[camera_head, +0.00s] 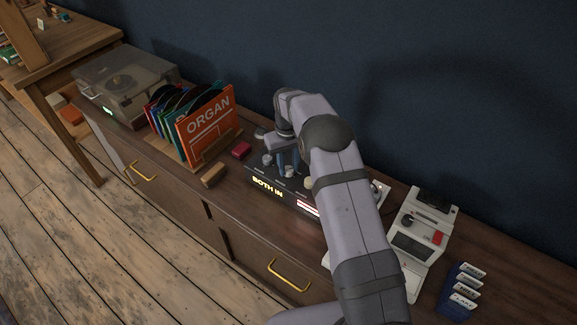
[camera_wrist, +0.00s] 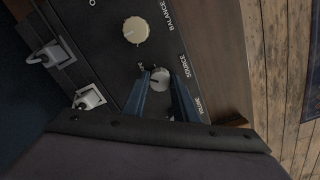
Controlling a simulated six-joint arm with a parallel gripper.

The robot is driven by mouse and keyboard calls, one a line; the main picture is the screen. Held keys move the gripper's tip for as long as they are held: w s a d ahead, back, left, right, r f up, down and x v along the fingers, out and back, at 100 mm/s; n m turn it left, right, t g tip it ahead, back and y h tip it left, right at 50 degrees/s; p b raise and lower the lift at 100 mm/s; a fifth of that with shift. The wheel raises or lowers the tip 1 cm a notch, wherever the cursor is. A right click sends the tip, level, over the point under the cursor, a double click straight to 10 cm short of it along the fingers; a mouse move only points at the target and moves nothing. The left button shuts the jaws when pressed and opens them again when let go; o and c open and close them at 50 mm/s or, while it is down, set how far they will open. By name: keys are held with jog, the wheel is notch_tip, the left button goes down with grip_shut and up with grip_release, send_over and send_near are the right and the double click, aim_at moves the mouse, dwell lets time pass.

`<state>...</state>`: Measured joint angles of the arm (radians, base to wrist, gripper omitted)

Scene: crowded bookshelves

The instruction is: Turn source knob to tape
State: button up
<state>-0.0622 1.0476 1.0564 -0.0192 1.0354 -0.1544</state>
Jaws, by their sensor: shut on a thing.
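The source knob (camera_wrist: 159,78) is a small round silver-grey knob with a dark pointer line, on the black top of the amplifier (camera_wrist: 105,55). The word SOURCE is printed beside it; small lettering on its other side is partly hidden. My gripper (camera_wrist: 162,88) is shut on the source knob, one blue finger on each side. In the head view the amplifier (camera_head: 257,175) has a lit BOTH IN display on its front, and my gripper (camera_head: 286,163) reaches down to its top. My arm hides the amplifier's right part there.
Records in a rack (camera_head: 207,128) and a turntable (camera_head: 125,85) are to the left. A white tape machine (camera_head: 418,232) and blue cassettes (camera_head: 460,290) are to the right.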

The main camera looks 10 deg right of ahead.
aim_at(288, 169)
jog(key=shift+r+m, duration=0.1)
jog(key=shift+m, duration=0.3)
jog(key=o, duration=1.1)
jog(key=shift+c, duration=0.2)
notch_tip(288, 169, up, 7)
jog(key=shift+a+b, duration=0.1)
jog(key=shift+b, duration=0.8)
jog(key=shift+r, duration=0.15)
jog(key=shift+r, duration=0.1)
